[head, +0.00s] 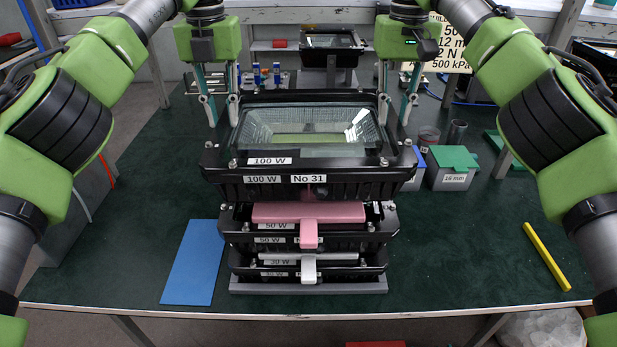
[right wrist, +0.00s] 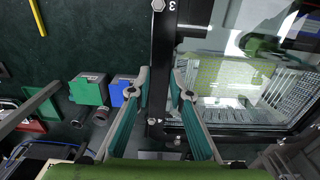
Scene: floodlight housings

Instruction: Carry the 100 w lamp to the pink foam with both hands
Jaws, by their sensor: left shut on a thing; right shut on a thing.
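The 100 W lamp (head: 312,184) is a black housing with a glass front facing up, labelled "100 W" and "No 31". My left gripper (head: 221,108) is shut on its left side near the back. My right gripper (head: 395,108) is shut on its right side near the back. In the right wrist view my right gripper (right wrist: 160,95) has a black edge of the lamp (right wrist: 158,60) between its fingers. The pink foam (head: 309,212) lies on the 50 W lamp (head: 330,239), beneath the 100 W lamp in the picture. Its rear is hidden, and I cannot tell if they touch.
The 30 W lamp (head: 340,271) is at the bottom of the stack, with a pale grey foam (head: 308,268) above it. A blue mat (head: 193,265) lies left, a yellow bar (head: 546,256) right. A green-lidded box (head: 453,168) stands behind right. Another lamp (head: 331,50) stands at the back.

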